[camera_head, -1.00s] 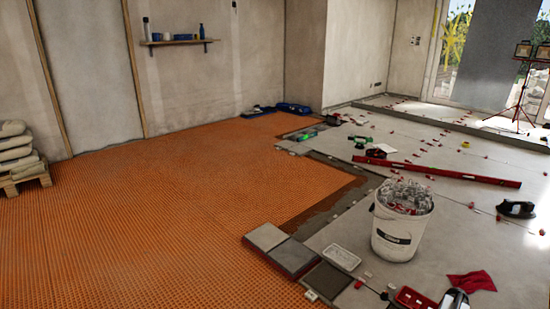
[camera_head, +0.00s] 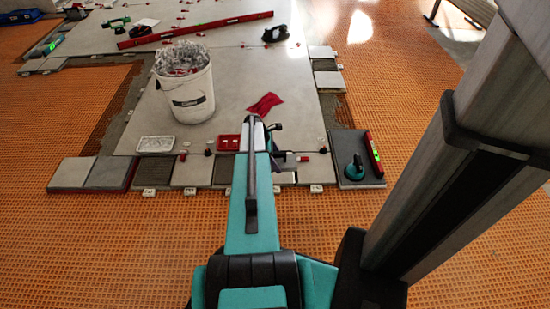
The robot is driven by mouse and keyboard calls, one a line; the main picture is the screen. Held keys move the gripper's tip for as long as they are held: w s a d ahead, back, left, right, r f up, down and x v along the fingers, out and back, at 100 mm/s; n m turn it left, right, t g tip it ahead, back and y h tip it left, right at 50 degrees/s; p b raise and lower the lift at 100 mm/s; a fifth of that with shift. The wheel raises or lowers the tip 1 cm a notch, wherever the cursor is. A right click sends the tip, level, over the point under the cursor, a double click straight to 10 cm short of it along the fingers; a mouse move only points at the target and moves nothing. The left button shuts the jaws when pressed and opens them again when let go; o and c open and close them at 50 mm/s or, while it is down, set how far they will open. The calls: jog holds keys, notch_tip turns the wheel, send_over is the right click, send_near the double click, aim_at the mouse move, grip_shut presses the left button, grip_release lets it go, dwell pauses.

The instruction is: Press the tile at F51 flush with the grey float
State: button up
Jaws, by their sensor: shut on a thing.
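My teal arm reaches forward from the bottom of the picture. My gripper (camera_head: 275,145) is at its far end, over the front row of tiles, and is mostly hidden by the arm. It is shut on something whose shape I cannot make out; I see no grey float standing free. Light and dark tiles form the front row, among them a light grey tile (camera_head: 70,173), a dark tile (camera_head: 152,172) and a light tile (camera_head: 192,171). I see no F51 label and cannot tell which tile it is, or whether any stands proud.
A white bucket (camera_head: 188,100) stands on the large grey tiles behind. A white tray (camera_head: 156,144), a red tray (camera_head: 229,143) and a red cloth (camera_head: 265,103) lie nearby. A suction cup (camera_head: 355,168) and red level (camera_head: 374,152) lie on the right-hand dark tile. Orange matting (camera_head: 130,240) is clear in front.

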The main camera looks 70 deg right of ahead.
jog(key=b, duration=0.6)
send_over(279, 175)
jog(key=w, duration=0.1)
jog(key=shift+w+a+f, duration=0.1)
jog(key=shift+a+f, duration=0.1)
jog(key=shift+f, duration=1.7)
jog(key=shift+a+f, duration=0.15)
jog(key=shift+f, duration=1.75)
jog(key=shift+f, duration=0.7)
jog(key=shift+r, duration=0.15)
jog(key=shift+r+p, duration=0.45)
jog(key=shift+p, duration=0.1)
jog(key=shift+s, duration=0.2)
